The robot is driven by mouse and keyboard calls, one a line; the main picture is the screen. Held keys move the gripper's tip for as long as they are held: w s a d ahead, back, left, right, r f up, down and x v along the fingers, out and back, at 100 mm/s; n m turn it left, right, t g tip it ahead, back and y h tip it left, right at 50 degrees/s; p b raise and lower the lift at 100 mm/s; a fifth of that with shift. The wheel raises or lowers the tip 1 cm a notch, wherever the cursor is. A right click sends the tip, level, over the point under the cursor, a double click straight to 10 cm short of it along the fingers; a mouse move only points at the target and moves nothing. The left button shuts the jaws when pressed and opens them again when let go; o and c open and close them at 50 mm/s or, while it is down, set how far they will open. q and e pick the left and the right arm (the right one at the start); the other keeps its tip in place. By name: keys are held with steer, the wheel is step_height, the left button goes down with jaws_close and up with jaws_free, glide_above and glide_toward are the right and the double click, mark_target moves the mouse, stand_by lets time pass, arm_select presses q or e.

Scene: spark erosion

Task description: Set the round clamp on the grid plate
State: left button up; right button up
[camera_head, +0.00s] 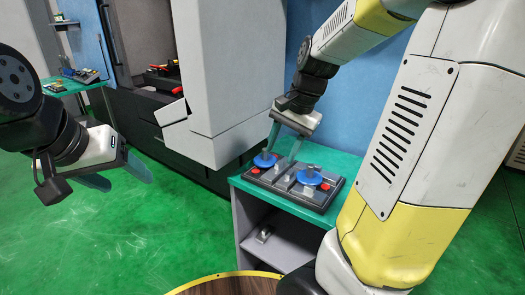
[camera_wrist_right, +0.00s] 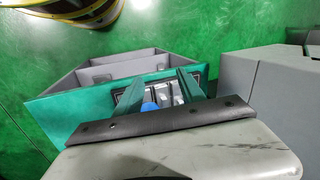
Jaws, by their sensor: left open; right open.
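A dark grey plate (camera_head: 322,201) lies on the green-topped cabinet and bears two blue round parts, one at the left (camera_head: 263,162) and one at the right (camera_head: 309,178). Each has a grey upright piece. I cannot tell which is the round clamp, and no grid plate is clearly recognisable. My right gripper (camera_head: 280,156) points down over the left blue part, open, its fingers beside it. In the right wrist view, part of a blue piece (camera_wrist_right: 150,107) shows between the green fingers, the rest hidden by the gripper. My left gripper (camera_head: 122,180) is open and empty above the floor.
The cabinet (camera_head: 250,225) has an open shelf holding a small grey part (camera_head: 264,233). A large grey machine (camera_head: 235,80) stands behind it to the left. A green table (camera_head: 70,86) with tools is at the far left. Green floor is clear between.

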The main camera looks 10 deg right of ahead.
steer(key=s+a+r+n+t, duration=0.2)
steer(key=s+a+r+n, duration=0.1)
steer(key=s, duration=0.3)
steer(key=s+a+r+n+t, duration=0.1)
steer(key=s+a+r+n, duration=0.2)
steer(key=s+n, duration=0.3)
steer(key=shift+s+t, duration=0.4)
